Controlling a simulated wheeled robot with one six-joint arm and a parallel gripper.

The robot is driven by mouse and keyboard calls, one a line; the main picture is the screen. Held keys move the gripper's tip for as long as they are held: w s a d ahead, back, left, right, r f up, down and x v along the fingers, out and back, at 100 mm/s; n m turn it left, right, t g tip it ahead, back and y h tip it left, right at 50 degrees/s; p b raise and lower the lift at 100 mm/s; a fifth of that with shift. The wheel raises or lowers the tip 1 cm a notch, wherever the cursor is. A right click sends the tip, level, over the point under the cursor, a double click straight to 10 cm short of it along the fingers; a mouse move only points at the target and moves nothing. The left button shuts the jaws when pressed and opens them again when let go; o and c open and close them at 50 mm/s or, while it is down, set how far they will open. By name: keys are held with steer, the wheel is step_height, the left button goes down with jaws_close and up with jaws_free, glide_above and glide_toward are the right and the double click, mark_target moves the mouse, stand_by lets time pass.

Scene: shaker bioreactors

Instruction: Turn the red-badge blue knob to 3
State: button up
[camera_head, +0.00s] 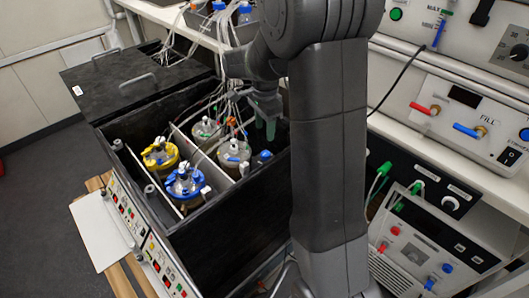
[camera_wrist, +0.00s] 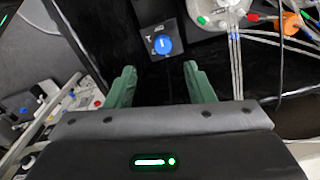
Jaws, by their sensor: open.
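A blue knob (camera_wrist: 162,45) with a white pointer line sits on a small dark square plate with pale marks, ahead of my fingers in the wrist view. In the head view a blue knob (camera_head: 264,155) shows at the right of the black box, just below my gripper. I cannot make out a red badge or the scale numbers. My gripper (camera_wrist: 158,82) has green fingers spread apart, with nothing between them. The knob lies beyond the fingertips, roughly centred between them, and does not appear to be touched. My gripper (camera_head: 265,127) is partly hidden behind my arm in the head view.
Several capped vessels, one with a yellow ring (camera_head: 160,153) and one with a blue ring (camera_head: 185,182), stand in the black box (camera_head: 235,225). Tubes (camera_head: 217,95) hang close to my gripper. An instrument shelf (camera_head: 470,165) stands right of my arm.

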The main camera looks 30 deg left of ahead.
mark_target(265, 153)
steer(key=f, duration=1)
steer(key=shift+w+f+b, duration=0.35)
steer(key=shift+f, duration=0.05)
steer(key=shift+a, duration=0.1)
steer(key=c, duration=1)
